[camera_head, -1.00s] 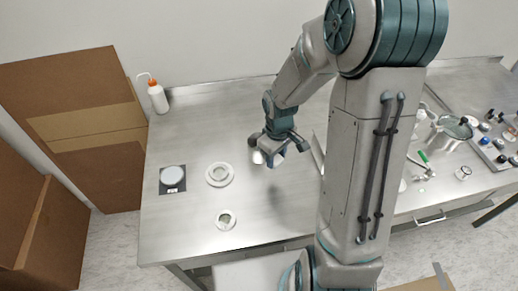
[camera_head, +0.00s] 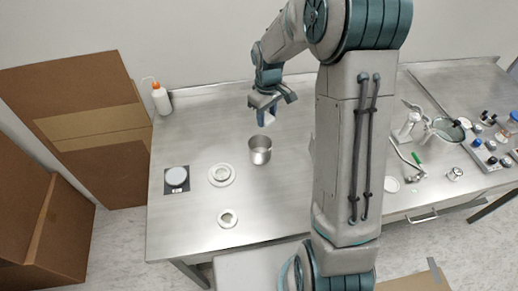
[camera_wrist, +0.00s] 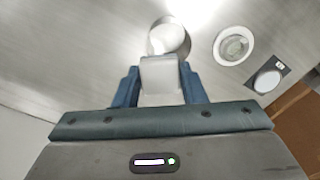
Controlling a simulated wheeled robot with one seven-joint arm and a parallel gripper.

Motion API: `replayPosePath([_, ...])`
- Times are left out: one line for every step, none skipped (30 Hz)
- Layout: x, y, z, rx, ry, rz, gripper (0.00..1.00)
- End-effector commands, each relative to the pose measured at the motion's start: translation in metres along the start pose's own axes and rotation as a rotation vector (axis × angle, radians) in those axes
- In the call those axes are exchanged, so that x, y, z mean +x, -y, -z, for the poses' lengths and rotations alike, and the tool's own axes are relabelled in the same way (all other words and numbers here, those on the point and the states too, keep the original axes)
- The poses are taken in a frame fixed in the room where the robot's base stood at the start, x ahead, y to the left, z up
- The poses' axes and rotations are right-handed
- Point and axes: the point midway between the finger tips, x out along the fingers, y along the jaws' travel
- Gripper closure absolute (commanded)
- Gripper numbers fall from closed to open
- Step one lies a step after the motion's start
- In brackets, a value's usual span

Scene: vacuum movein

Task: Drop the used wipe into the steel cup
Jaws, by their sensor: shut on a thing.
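The steel cup (camera_head: 260,154) stands upright on the steel bench, near the middle. It also shows in the wrist view (camera_wrist: 181,36), just beyond my fingertips, its mouth partly hidden. My gripper (camera_head: 266,119) is above and slightly behind the cup in the head view, apart from it. In the wrist view my gripper (camera_wrist: 160,88) is shut on a pale, folded-looking piece, which I take as the used wipe (camera_wrist: 160,72). The wipe is hard to make out in the head view. A bright patch shows at the cup's mouth; I cannot tell what it is.
A wash bottle (camera_head: 161,99) stands at the back left. Glassware and a rack of vials (camera_head: 491,152) crowd the right. Bench around the cup is clear.

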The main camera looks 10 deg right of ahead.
Motion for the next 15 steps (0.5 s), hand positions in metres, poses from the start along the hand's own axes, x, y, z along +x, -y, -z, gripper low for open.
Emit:
replayPosePath([0.007, 0.000, -0.001, 0.000, 0.002, 0.001, 0.84])
replayPosePath([0.010, 0.000, -0.001, 0.000, 0.002, 0.001, 0.84])
replayPosePath([0.014, 0.000, -0.001, 0.000, 0.002, 0.001, 0.84])
replayPosePath([0.018, 0.000, -0.001, 0.000, 0.002, 0.001, 0.84])
replayPosePath([0.021, 0.000, -0.001, 0.000, 0.002, 0.001, 0.84])
replayPosePath([0.026, 0.001, -0.001, 0.000, 0.003, 0.001, 0.84])
replayPosePath([0.031, 0.001, -0.001, 0.000, 0.002, 0.001, 0.84])
replayPosePath([0.036, 0.000, -0.001, 0.000, 0.002, 0.001, 0.84])
replayPosePath([0.041, 0.000, -0.001, 0.000, 0.001, 0.000, 0.84])
replayPosePath([0.044, 0.000, -0.001, 0.000, 0.001, 0.000, 0.84])
replayPosePath([0.047, 0.000, -0.001, 0.000, 0.001, 0.000, 0.84])
replayPosePath([0.050, 0.000, -0.001, 0.000, 0.001, 0.000, 0.84])
replayPosePath([0.051, 0.000, -0.001, 0.000, 0.001, 0.000, 0.84])
replayPosePath([0.053, 0.000, -0.001, 0.000, 0.001, 0.000, 0.84])
replayPosePath([0.054, 0.000, -0.001, 0.000, 0.001, 0.000, 0.84])
